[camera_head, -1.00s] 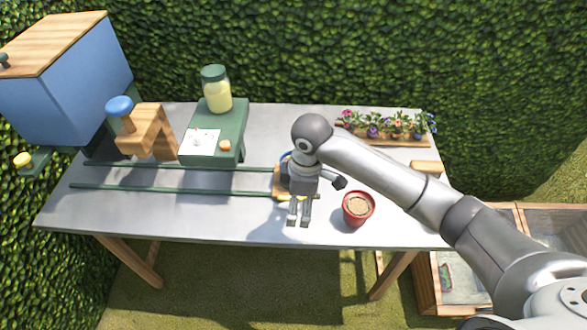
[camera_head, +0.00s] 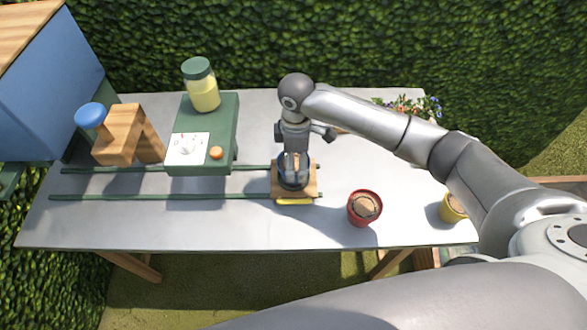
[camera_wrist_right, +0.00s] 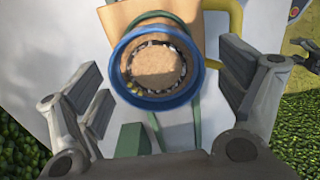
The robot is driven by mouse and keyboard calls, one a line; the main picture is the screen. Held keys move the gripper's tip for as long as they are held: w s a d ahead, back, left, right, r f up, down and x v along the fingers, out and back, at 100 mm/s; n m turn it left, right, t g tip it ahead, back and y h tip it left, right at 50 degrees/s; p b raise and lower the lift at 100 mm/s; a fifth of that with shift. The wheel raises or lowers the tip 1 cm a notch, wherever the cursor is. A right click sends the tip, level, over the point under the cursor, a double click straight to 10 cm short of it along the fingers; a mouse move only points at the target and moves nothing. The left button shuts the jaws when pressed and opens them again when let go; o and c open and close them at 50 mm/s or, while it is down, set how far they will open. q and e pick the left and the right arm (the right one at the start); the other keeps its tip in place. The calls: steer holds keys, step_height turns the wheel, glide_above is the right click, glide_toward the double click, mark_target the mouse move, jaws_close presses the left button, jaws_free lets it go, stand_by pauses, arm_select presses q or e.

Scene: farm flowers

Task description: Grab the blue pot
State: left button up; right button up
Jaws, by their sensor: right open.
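The blue pot (camera_wrist_right: 140,97) shows in the wrist view with a round blue rim and brown soil inside. It sits on a small wooden carriage (camera_head: 309,185) on the table's rails. In the head view the pot is mostly hidden by my right gripper (camera_head: 293,168), which points down over it. In the wrist view the right gripper (camera_wrist_right: 165,88) is open, with one finger to each side of the pot and visible gaps between. My left gripper is not in view.
A red pot (camera_head: 365,208) stands right of the carriage, and a yellow pot (camera_head: 452,208) is farther right, partly behind my arm. Green rails (camera_head: 150,197) run left. A green box (camera_head: 230,130) with a jar (camera_head: 202,88) and a wooden stamp-like piece (camera_head: 125,140) stand behind.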

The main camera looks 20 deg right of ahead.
mark_target(296, 171)
steer(key=shift+f, duration=0.3)
steer(key=f+p, duration=0.1)
steer(key=f, duration=0.4)
steer(key=shift+w+p, duration=0.2)
steer(key=shift+p, duration=0.15)
steer(key=c, duration=0.9)
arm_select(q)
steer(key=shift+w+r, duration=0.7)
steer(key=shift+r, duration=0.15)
arm_select(e)
steer(key=c, duration=0.3)
